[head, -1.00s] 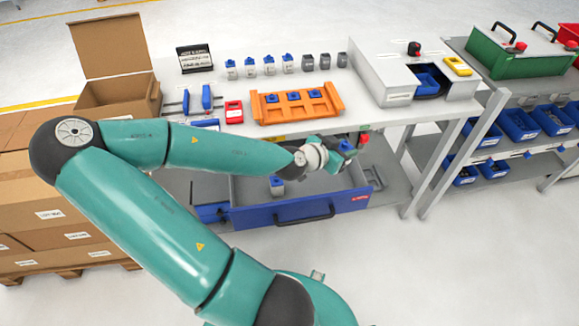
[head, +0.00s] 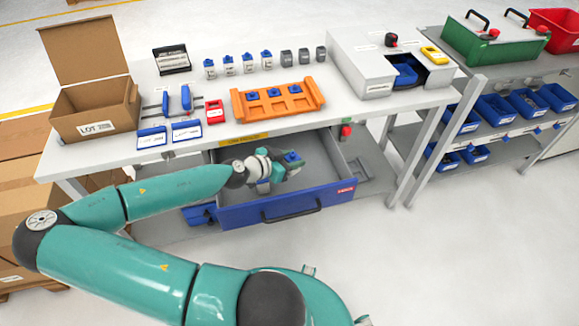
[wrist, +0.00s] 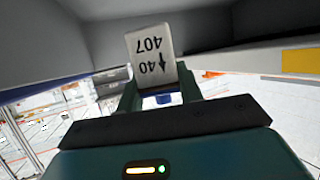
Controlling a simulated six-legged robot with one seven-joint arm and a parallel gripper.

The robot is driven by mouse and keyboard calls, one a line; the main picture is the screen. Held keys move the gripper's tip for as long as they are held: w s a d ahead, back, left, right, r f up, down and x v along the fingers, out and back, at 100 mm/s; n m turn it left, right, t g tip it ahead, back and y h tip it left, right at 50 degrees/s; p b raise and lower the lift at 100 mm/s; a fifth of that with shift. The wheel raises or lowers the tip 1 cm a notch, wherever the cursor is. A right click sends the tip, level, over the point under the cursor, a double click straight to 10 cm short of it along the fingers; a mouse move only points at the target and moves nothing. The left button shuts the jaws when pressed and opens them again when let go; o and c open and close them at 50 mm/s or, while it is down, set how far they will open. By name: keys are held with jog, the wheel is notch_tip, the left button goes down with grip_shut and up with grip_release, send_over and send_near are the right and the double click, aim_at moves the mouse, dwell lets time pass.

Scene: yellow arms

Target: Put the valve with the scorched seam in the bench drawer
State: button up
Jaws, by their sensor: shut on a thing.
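The bench drawer (head: 340,192) is pulled out under the bench, with a blue front and a dark handle. My gripper (head: 284,168) is inside the drawer's outline, shut on a valve with a blue top (head: 293,157). In the wrist view the held valve (wrist: 152,55) is a pale grey block marked 407 and 40 with an arrow, appearing upside down in the picture. No scorched seam shows on the face in view. Whether the valve touches the drawer floor I cannot tell. My wrist hides part of the drawer's inside.
On the bench stand several blue-topped valves (head: 229,65), several grey blocks (head: 304,55), an orange rack (head: 308,102) and a grey housing (head: 350,70). An open carton (head: 65,115) is at left. The bench edge overhangs the drawer's back.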

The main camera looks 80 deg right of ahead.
jog(key=shift+w+f, duration=0.2)
jog(key=shift+f, duration=0.1)
jog(key=shift+w+f, duration=0.15)
jog(key=shift+f, duration=1.55)
jog(key=shift+f, duration=0.6)
jog(key=o, duration=1)
jog(key=shift+r, duration=0.15)
jog(key=shift+r, duration=0.3)
jog(key=v, duration=0.7)
jog(key=shift+w+a+r, duration=0.2)
jog(key=shift+r, duration=0.05)
